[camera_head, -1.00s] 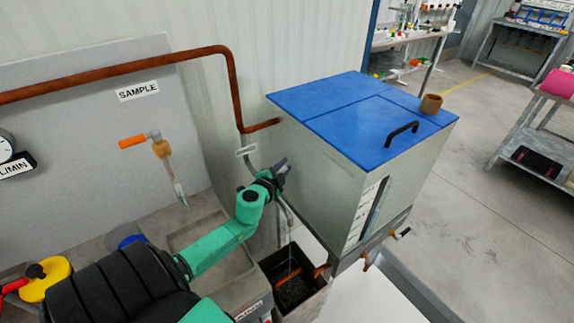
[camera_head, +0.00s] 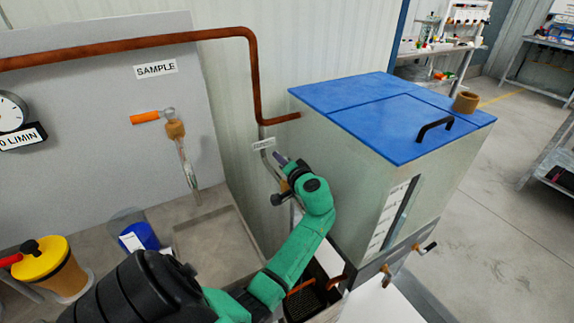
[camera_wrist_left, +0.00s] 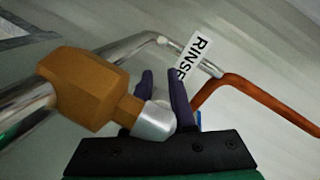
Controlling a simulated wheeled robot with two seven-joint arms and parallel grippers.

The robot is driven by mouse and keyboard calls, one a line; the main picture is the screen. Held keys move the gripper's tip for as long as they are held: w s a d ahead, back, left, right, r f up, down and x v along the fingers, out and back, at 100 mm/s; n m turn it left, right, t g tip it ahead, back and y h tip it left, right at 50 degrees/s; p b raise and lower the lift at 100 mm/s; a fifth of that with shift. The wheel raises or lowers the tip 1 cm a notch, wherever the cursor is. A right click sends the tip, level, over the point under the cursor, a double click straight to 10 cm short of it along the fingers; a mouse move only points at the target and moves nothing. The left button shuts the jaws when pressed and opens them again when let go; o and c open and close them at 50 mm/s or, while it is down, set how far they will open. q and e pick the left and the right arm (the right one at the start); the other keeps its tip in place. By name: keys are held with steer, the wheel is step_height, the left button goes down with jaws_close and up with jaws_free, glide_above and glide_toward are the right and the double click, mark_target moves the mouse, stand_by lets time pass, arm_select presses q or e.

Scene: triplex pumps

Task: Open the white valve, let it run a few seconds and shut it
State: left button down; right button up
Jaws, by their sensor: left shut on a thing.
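The white valve sits on the thin metal rinse pipe at the left side of the blue-lidded tank. In the left wrist view its brass body (camera_wrist_left: 85,90) and silver stem (camera_wrist_left: 154,122) are close to the camera. A small pale part of its handle (camera_wrist_left: 161,97) shows between the purple fingers. My left gripper (camera_head: 281,161) is shut on this handle; its fingers also show in the left wrist view (camera_wrist_left: 161,80). In the head view my wrist and gripper hide most of the valve. My right gripper is not in view.
The tank (camera_head: 385,115) stands just right of my left arm. A RINSE label (camera_wrist_left: 193,56) and a copper pipe (camera_wrist_left: 245,92) are beyond the fingers. A dark drain box (camera_head: 304,303) lies below. An orange-handled sample valve (camera_head: 146,117) is on the panel to the left.

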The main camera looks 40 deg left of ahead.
arm_select(q)
steer(key=g, duration=0.1)
steer(key=n+b, duration=0.1)
steer(key=s+n+g+b, duration=0.1)
steer(key=shift+a+f+g+y, duration=0.25)
steer(key=shift+g+y, duration=0.05)
steer(key=shift+s+a+r+n+g+b, duration=0.15)
steer(key=shift+s+n+g+b, duration=0.3)
steer(key=shift+g, duration=0.25)
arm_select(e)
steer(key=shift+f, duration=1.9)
arm_select(q)
steer(key=shift+w, duration=0.1)
steer(key=c, duration=0.8)
jaws_free()
steer(key=shift+r, duration=0.1)
steer(key=shift+o, duration=0.2)
steer(key=b+v, duration=0.2)
steer(key=v, duration=1.2)
steer(key=shift+d, duration=0.35)
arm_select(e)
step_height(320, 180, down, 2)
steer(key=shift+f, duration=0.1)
